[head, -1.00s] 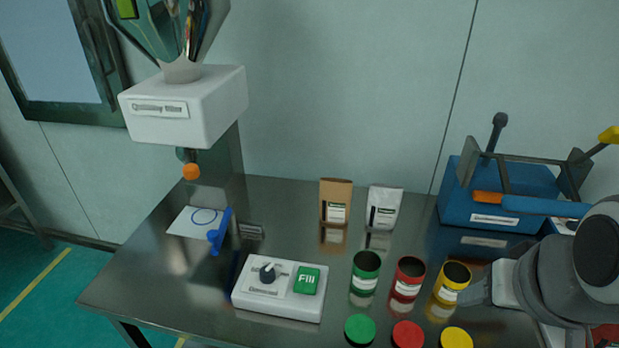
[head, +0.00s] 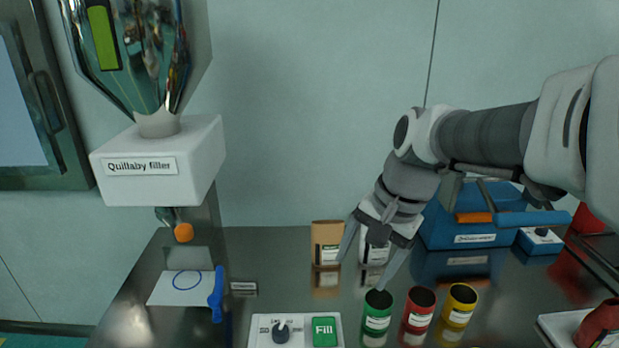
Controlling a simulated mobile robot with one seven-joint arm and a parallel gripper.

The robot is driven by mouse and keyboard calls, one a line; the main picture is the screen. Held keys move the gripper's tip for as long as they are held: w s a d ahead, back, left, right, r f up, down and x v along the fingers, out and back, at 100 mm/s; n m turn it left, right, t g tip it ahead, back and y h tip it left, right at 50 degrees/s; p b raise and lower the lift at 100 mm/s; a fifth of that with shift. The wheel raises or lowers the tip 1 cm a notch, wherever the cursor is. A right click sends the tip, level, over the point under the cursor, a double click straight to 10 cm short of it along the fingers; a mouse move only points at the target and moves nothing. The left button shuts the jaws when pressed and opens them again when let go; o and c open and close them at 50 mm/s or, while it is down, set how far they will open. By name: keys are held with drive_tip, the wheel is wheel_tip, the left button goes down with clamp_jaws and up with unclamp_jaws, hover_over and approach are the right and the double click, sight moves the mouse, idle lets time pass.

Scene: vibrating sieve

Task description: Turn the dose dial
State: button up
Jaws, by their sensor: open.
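The dose dial (head: 283,331) is a dark round knob with a pointer, on a white control box (head: 262,322) at the bottom of the head view. A green Fill button (head: 324,331) is to its right on the same box. The box's lower part is cut off by the picture edge. My gripper (head: 366,276) is open and points down, up and to the right of the dial. Its fingers are spread and empty. One fingertip overlaps the green can (head: 378,313) in the picture; I cannot tell whether they touch.
The Quillaby filler (head: 160,185) with its orange-tipped nozzle stands at left, above a white sheet and a blue handle (head: 217,294). Red (head: 418,310) and yellow cans (head: 459,305) stand right of the green one. A brown pouch (head: 326,243), a white pouch and a blue machine (head: 470,229) stand behind.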

drive_tip(key=w+a+f+m+g, duration=0.2)
drive_tip(key=w+a+f+m, duration=0.1)
drive_tip(key=w+a+f, duration=0.25)
drive_tip(key=m+g+y, duration=0.1)
drive_tip(key=m+g, duration=0.1)
drive_tip(key=m, duration=0.1)
approach(281, 329)
drive_tip(key=b+x, duration=0.2)
drive_tip(key=x, duration=0.7)
drive_tip(key=shift+f, duration=0.1)
drive_tip(key=shift+y, duration=0.3)
clamp_jaws()
